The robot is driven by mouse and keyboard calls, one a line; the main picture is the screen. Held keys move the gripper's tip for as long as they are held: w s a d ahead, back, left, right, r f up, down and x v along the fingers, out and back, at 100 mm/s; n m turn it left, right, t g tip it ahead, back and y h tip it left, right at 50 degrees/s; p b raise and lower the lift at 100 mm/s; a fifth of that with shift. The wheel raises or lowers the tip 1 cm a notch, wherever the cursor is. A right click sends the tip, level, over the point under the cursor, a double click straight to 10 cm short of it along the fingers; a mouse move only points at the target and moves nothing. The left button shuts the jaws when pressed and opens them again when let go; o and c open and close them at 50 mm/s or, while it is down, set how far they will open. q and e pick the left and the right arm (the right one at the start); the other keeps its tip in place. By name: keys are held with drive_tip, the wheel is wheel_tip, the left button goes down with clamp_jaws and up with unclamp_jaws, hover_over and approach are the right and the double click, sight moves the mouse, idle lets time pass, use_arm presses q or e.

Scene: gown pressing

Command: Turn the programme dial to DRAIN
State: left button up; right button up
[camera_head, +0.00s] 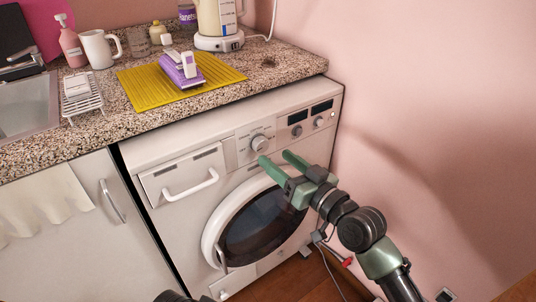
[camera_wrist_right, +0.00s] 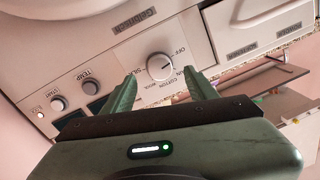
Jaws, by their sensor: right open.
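The programme dial (camera_head: 259,143) is a round light knob on the white washing machine's (camera_head: 222,150) front panel. In the right wrist view the dial (camera_wrist_right: 160,67) has printed labels around it, among them OFF, COTTON and WOOL. The label that its mark points to is too small to tell. My right gripper (camera_head: 274,158) is open and empty, just below and in front of the dial. In the right wrist view its fingers (camera_wrist_right: 158,90) stand apart, with the dial showing between and beyond their tips. I cannot see contact. My left gripper is not in view.
Smaller START and TEMP knobs (camera_wrist_right: 91,87) and dark displays (camera_head: 298,117) sit beside the dial. The detergent drawer (camera_head: 182,178) and round door (camera_head: 213,222) are shut. A granite counter (camera_head: 285,75) overhangs above. A pink wall (camera_head: 430,130) stands close on the right.

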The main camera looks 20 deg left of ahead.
sight(263, 148)
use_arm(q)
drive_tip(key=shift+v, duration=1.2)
use_arm(e)
drive_tip(key=shift+x, duration=2.4)
clamp_jaws()
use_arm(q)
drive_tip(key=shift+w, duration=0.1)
use_arm(e)
drive_tip(key=m+p, duration=0.2)
drive_tip(key=m, duration=0.5)
drive_tip(key=shift+s+m, duration=0.1)
drive_tip(key=shift+m, duration=0.3)
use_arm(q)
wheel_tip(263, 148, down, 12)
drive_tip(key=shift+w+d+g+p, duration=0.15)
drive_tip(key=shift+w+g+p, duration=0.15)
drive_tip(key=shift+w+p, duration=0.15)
use_arm(e)
drive_tip(key=shift+m, duration=1.1)
